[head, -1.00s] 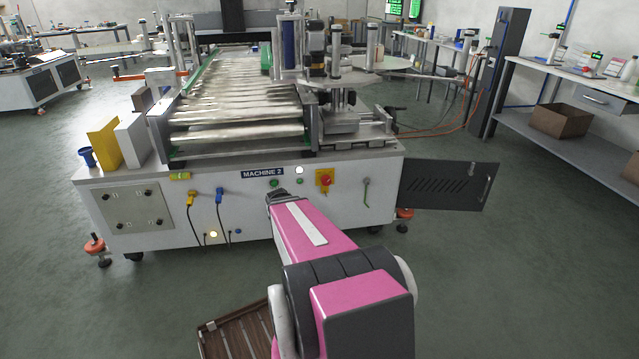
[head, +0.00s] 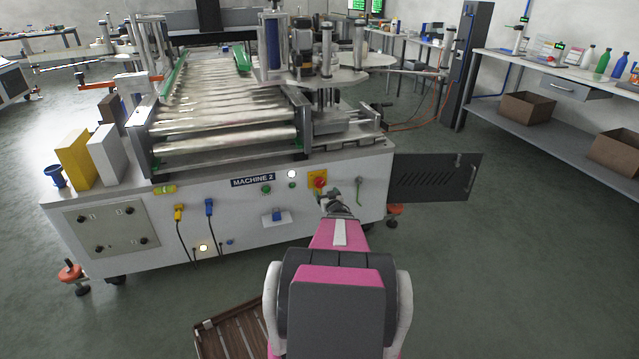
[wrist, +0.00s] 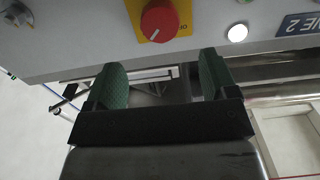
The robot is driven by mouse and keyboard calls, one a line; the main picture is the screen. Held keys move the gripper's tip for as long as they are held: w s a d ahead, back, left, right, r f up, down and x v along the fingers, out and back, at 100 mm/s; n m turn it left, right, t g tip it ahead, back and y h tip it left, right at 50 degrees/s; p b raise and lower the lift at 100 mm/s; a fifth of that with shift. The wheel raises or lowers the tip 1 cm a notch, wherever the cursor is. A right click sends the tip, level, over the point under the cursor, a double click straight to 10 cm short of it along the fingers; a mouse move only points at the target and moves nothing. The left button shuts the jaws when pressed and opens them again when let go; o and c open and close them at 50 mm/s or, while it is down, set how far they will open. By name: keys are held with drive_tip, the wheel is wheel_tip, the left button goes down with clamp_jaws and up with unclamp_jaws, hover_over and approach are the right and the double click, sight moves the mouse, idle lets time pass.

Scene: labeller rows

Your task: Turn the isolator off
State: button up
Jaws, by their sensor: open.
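The isolator is a round red knob (head: 319,181) on a yellow plate on the front panel of the white machine (head: 240,238). It sits right of the MACHINE 2 label (head: 252,181). In the wrist view the red knob (wrist: 159,22) is at the top, in line with the gap between my fingers. My gripper (wrist: 161,72) is open and empty, with green finger pads apart from the knob. In the head view my gripper (head: 330,197) is just below the isolator and hides part of its surroundings.
A white lamp (head: 292,174) and green buttons (head: 266,190) sit left of the isolator. A small grey fitting (head: 359,182) is to its right. A dark vented door (head: 436,178) stands open at the machine's right. A blue switch (head: 277,215) is lower left.

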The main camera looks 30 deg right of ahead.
sight(320, 183)
drive_tip(key=x, duration=1)
drive_tip(key=c, duration=0.9)
